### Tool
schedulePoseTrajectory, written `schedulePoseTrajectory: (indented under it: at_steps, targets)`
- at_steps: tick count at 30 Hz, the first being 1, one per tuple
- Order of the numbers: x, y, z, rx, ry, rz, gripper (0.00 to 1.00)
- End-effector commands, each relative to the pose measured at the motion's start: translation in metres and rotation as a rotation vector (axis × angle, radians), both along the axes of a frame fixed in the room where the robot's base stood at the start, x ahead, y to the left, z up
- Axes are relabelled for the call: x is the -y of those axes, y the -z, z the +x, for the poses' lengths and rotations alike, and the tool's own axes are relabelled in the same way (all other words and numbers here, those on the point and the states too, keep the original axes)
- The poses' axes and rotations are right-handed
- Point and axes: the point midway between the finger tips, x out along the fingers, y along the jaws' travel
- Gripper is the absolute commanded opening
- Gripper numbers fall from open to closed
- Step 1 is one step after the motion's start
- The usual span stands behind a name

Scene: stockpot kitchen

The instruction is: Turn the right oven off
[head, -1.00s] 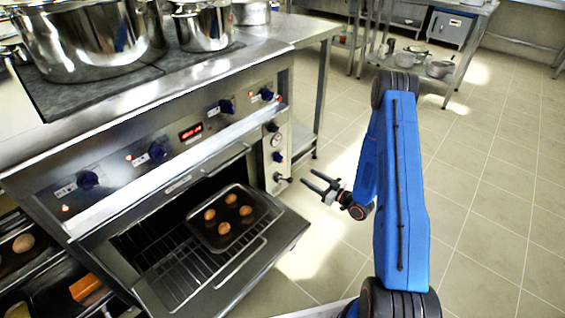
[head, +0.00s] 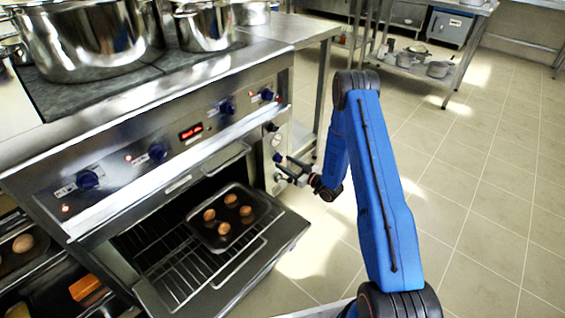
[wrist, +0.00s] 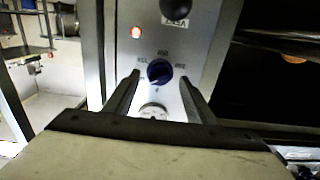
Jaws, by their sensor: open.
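The oven (head: 60,205) fills the left of the head view, its door folded down. My gripper (head: 279,162) is open in front of the panel. In the wrist view its fingers (wrist: 160,78) stand on either side of the knob, with visible gaps. In the head view the gripper partly covers the knob.
A black knob (wrist: 175,10) and a pale round gauge (wrist: 153,111) flank the blue knob. The open oven holds a tray (head: 228,243) with several buns. More blue knobs (head: 157,152) line the front, below steel pots (head: 85,35). Floor on the right is clear.

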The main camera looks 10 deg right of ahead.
Motion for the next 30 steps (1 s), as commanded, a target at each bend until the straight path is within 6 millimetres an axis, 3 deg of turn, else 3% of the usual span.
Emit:
schedulePoseTrajectory:
  at_steps: [6,17,18,23,30]
  targets:
    - [-0.013,0.0,0.018,0.001,0.0,-0.001,0.5]
    - [-0.016,0.0,0.022,-0.001,0.0,-0.001,0.5]
    - [-0.016,0.0,0.022,-0.001,0.0,-0.001,0.48]
    - [-0.016,0.0,0.022,-0.001,0.0,-0.001,0.1]
    - [-0.016,0.0,0.022,0.005,0.0,-0.009,0.09]
